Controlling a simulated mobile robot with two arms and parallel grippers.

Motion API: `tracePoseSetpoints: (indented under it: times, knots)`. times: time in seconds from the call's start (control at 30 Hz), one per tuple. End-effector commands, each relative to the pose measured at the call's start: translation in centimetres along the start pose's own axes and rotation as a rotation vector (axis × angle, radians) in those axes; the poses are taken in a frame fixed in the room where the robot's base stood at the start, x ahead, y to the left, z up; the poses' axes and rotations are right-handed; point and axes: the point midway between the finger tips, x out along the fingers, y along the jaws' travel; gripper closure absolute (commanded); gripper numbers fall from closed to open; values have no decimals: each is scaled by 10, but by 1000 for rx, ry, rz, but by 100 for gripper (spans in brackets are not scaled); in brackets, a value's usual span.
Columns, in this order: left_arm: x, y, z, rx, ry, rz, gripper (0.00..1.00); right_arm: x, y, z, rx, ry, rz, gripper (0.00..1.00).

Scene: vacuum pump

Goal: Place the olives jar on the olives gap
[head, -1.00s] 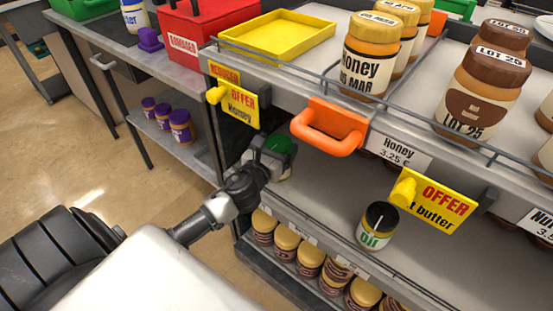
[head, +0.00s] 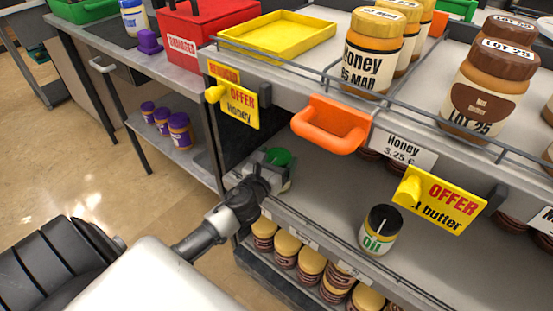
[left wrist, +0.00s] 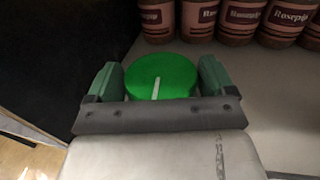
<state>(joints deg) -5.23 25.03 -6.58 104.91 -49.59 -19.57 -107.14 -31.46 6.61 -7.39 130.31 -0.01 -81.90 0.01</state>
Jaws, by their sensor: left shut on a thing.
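A jar with a green lid (head: 278,157), with a white stroke on the lid, is at the left end of the middle shelf (head: 325,200). Its label is hidden, so I cannot read whether it says olives. My left gripper (head: 270,172) is shut on it. In the left wrist view the green lid (left wrist: 162,72) sits between the two green finger pads of the gripper (left wrist: 160,85). I cannot tell whether the jar's base touches the shelf. No marked olives gap is readable; bare shelf surrounds the jar. My right gripper is out of view.
A black-lidded oil jar (head: 380,229) stands to the right on the same shelf. Rosehip-like labelled jars (left wrist: 243,18) stand behind. An orange handle (head: 328,125) and yellow offer signs (head: 236,105) hang from the upper shelf. Several jars (head: 286,244) fill the shelf below.

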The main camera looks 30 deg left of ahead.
Motion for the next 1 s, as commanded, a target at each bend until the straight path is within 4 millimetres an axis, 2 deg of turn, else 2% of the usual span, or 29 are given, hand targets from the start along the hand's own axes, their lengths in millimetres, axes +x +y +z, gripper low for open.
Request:
tracePoseSetpoints:
  times: [0.03, 0.1, 0.13, 0.47, 0.57, 0.8, 1.0]
  knots:
    - [0, 0, 0, 0, 0, 0, 12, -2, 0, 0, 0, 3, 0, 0]
    - [0, 0, 0, 0, 0, 0, 1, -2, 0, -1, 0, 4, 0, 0]
    - [0, 0, 0, 0, 0, 0, 0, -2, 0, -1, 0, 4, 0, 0]
    - [-2, 0, 2, -1, 1, -1, 0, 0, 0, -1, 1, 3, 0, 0]
    - [-19, 0, 0, 0, 4, -1, 0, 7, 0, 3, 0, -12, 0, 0]
    - [-70, 0, 0, -1, 3, -1, 0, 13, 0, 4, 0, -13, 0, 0]
    - [-104, 0, 0, -1, 2, 1, 0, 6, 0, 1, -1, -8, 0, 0]
